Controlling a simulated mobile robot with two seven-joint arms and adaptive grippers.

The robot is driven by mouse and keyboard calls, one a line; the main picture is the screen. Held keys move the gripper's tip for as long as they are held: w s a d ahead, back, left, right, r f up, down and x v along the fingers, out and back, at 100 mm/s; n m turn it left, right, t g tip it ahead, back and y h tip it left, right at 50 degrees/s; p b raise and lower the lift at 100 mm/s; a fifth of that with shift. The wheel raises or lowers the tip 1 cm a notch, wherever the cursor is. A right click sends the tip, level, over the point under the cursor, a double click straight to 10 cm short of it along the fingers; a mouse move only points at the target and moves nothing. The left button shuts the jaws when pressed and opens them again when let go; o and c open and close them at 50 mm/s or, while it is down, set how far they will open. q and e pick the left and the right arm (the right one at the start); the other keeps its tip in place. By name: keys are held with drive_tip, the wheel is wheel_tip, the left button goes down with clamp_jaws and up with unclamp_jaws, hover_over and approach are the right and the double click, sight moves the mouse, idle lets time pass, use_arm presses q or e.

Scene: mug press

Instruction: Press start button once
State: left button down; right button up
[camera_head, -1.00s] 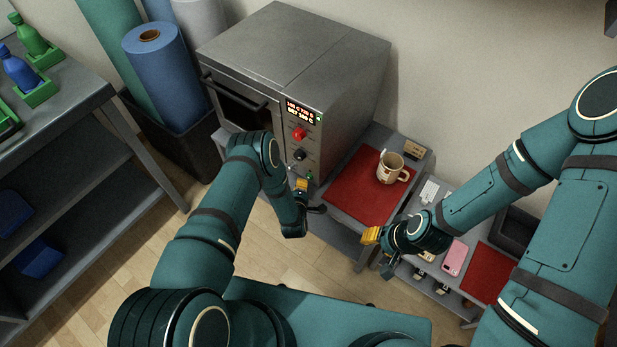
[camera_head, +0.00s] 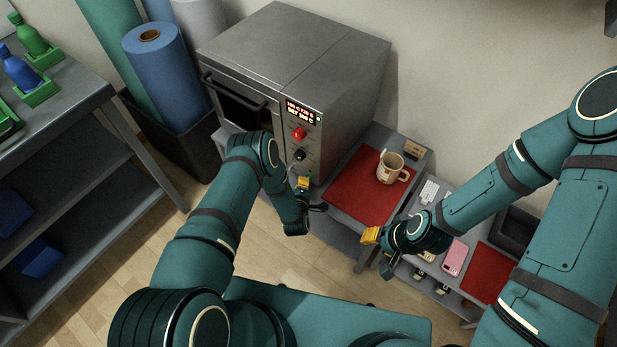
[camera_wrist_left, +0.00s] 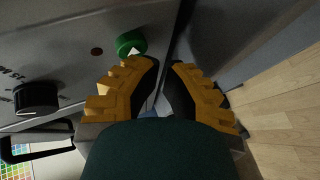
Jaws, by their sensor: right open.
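The oven-like machine (camera_head: 296,62) has a control panel with a lit display, a red button (camera_head: 298,134) and a black knob (camera_head: 299,155). A green button (camera_head: 309,175) with a white triangle sits low on the panel. In the left wrist view the green button (camera_wrist_left: 130,42) is just beyond the left fingertip, on the left. My left gripper (camera_head: 310,196) is in front of the lower panel; its fingertips are close together in the wrist view (camera_wrist_left: 163,68), with nothing seen between them. Contact with the button cannot be told. My right gripper (camera_head: 378,252) is open and empty.
A mug (camera_head: 391,169) stands on a red mat (camera_head: 352,197) right of the machine. A pink phone (camera_head: 454,258) and a second red mat (camera_head: 487,272) lie further right. A shelf with bottles (camera_head: 75,110) and a bin of rolls (camera_head: 170,140) are on the left.

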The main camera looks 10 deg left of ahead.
use_arm(q)
drive_tip(key=shift+w+d, duration=0.15)
drive_tip(key=shift+w, duration=0.25)
idle(0.5)
drive_tip(key=shift+s, duration=0.1)
drive_tip(key=shift+s+a+p, duration=0.3)
drive_tip(key=shift+s+a, duration=0.05)
drive_tip(key=shift+s, duration=0.35)
drive_tip(key=shift+s+a+p, duration=0.3)
drive_tip(key=shift+s, duration=0.5)
drive_tip(key=shift+s+a+p, duration=0.3)
drive_tip(key=shift+s+a, duration=0.05)
drive_tip(key=shift+s, duration=0.4)
drive_tip(key=shift+s+a+p, duration=0.3)
drive_tip(key=shift+s, duration=0.5)
